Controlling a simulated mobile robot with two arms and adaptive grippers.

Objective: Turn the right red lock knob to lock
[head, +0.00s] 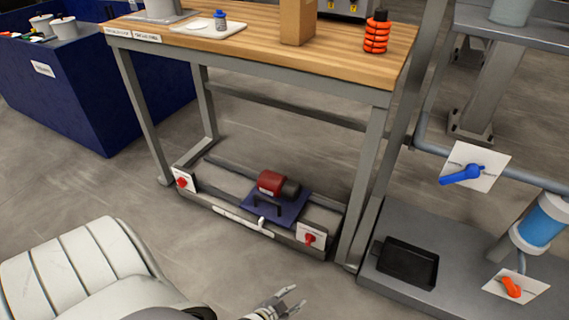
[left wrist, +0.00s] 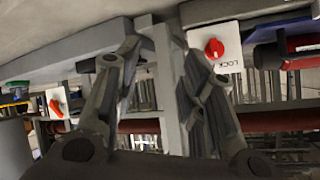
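The right red lock knob (head: 310,239) sits on a white plate at the right end of the low rail under the workbench. In the left wrist view the red knob (left wrist: 214,48) shows right of the fingers, beside upside-down "LOCK" lettering. A second red knob (head: 182,182) is on a white plate at the rail's left end. My left gripper (head: 295,299) is at the bottom of the head view, below and apart from the right knob. Its two fingers (left wrist: 155,55) are spread, with no object held between them. My right gripper is not in view.
A red motor (head: 271,183) rests on a blue plate (head: 290,209) on the rail. The bench leg (head: 367,185) stands right of the knob. A black tray (head: 408,265), blue valve handle (head: 462,175) and orange valve handle (head: 511,287) are farther right. Floor before the rail is clear.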

